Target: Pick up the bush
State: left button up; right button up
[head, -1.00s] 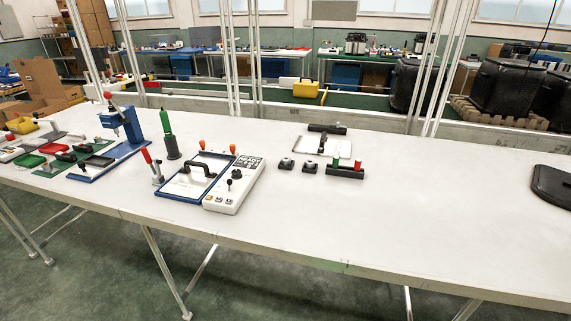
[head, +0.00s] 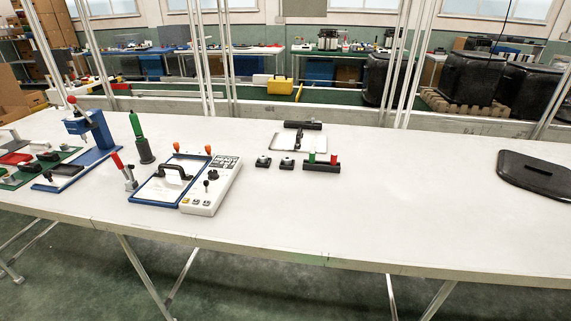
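No part can be named the bush with certainty at this size. Two small dark square pieces (head: 263,160) with light tops sit side by side mid-table. Right of them is a black block (head: 321,166) carrying a green cylinder (head: 311,156) and a red cylinder (head: 334,159). Behind them lies a pale plate (head: 299,142) with a black bar (head: 303,125) at its back. Neither of my grippers shows in the head view.
The long white table (head: 400,210) is clear at front and right, except for a black lid-like panel (head: 538,176). Left of centre are a grey control box (head: 212,186), a blue-framed tray (head: 143,196), a green-handled tool (head: 140,137) and a blue press (head: 92,135).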

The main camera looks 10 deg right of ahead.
aim_at(287, 159)
jog(key=i+l+z, duration=0.6)
jog(key=i, duration=0.2)
jog(key=k+j, duration=0.05)
jog(key=j, duration=0.05)
